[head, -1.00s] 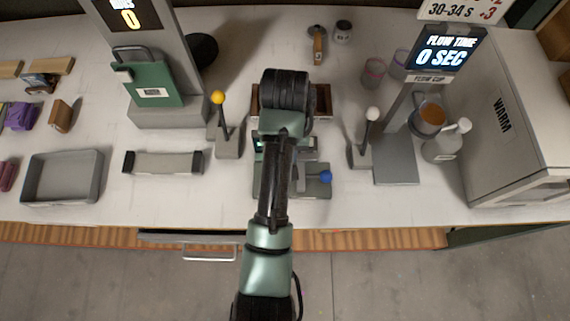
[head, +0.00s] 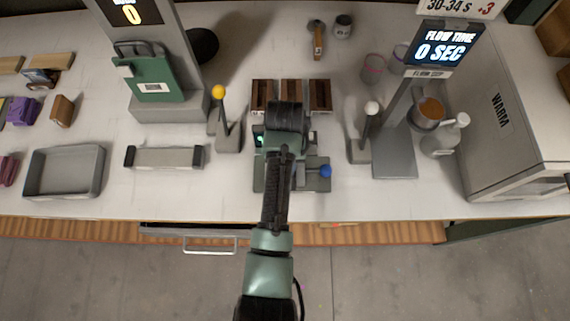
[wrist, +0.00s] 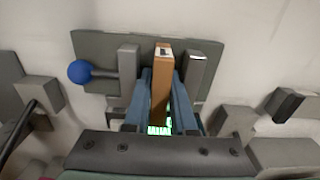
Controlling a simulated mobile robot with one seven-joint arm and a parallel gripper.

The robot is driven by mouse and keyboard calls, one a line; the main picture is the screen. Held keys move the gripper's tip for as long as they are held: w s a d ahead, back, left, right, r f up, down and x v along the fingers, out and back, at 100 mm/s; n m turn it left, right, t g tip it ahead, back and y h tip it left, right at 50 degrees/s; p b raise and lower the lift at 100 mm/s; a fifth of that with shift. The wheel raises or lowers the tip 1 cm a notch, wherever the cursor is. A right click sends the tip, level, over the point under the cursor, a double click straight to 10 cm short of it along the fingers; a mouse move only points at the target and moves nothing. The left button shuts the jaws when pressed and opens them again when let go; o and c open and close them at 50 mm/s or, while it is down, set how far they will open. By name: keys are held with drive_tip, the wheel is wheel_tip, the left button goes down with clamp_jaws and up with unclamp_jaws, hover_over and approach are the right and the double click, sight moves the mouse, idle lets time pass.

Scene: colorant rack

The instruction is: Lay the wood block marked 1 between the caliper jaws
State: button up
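The wood block (wrist: 161,85) is an orange-brown bar with a white label on its end; I cannot read its mark. My gripper (wrist: 161,93) has its two blue fingers on either side of the block and appears shut on it. The caliper (head: 316,185) is a grey fixture with a blue-knobbed lever (head: 325,171). In the wrist view, its grey upright jaws (wrist: 128,72) stand on both sides of the block, with the block between them. Small gaps seem to show; whether the block touches the base is hidden. My arm covers the caliper's middle in the head view.
Three dark wooden pieces (head: 263,96) stand behind the caliper. Yellow-knobbed (head: 219,91) and white-knobbed (head: 371,108) levers flank it. A grey tray (head: 64,193) and grey bar (head: 164,157) lie left. The flow cup stand (head: 395,160) and a bottle (head: 445,140) are right.

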drive_tip(key=shift+o, duration=0.3)
drive_tip(key=shift+r, duration=0.1)
wheel_tip(320, 180, up, 11)
drive_tip(key=shift+f+p, duration=0.1)
drive_tip(key=shift+p, duration=0.55)
drive_tip(key=shift+r+p, duration=0.7)
drive_tip(key=shift+p, duration=0.05)
drive_tip(key=shift+s+f, duration=0.1)
